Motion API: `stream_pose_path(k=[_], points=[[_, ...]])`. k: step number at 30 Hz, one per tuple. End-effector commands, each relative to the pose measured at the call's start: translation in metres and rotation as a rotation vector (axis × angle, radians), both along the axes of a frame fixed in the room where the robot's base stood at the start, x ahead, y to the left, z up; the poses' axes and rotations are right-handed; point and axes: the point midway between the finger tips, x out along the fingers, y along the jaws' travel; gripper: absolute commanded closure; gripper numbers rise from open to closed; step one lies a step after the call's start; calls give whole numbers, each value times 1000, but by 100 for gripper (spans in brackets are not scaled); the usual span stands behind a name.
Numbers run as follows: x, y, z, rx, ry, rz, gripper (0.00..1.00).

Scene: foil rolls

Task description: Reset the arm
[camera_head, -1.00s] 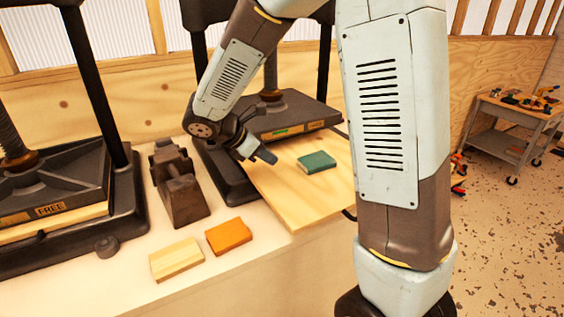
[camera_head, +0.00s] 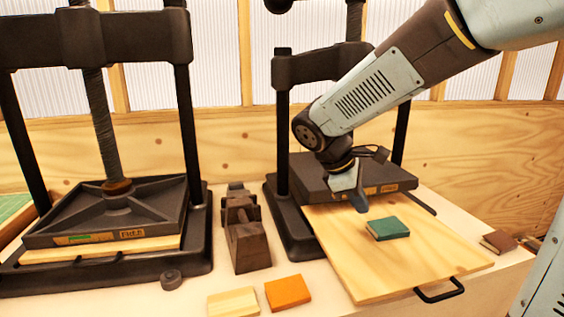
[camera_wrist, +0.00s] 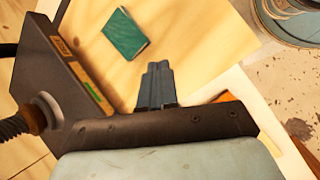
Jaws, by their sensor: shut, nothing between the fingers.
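My gripper (camera_head: 361,203) hangs in front of the right press and above the pale wooden board, with its fingers closed together and nothing between them. In the wrist view my gripper (camera_wrist: 157,70) also shows closed, with its tips short of the green book. The green book (camera_head: 388,229) lies flat on the board just right of and below the fingertips. It also shows in the wrist view (camera_wrist: 125,35). My gripper is apart from it.
The right press (camera_head: 300,172) stands behind the board (camera_head: 430,262), which has a black handle (camera_head: 440,291). The left press (camera_head: 110,222) and a dark clamp-like block (camera_head: 246,240) stand left. A cream block (camera_head: 234,302), an orange block (camera_head: 288,293) and a brown block (camera_head: 497,242) lie on the bench.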

Motion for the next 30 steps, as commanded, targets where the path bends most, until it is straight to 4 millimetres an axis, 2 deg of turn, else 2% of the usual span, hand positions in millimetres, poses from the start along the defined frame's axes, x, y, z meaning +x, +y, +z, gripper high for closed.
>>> stream_pose_path(k=[6,18,24,30], points=[[-38,-25,18,179,-167,-256,100],[-99,-51,38,532,-457,-718,100],[-122,-57,45,697,-575,-911,100],[-132,-59,49,786,-629,-1007,100]])
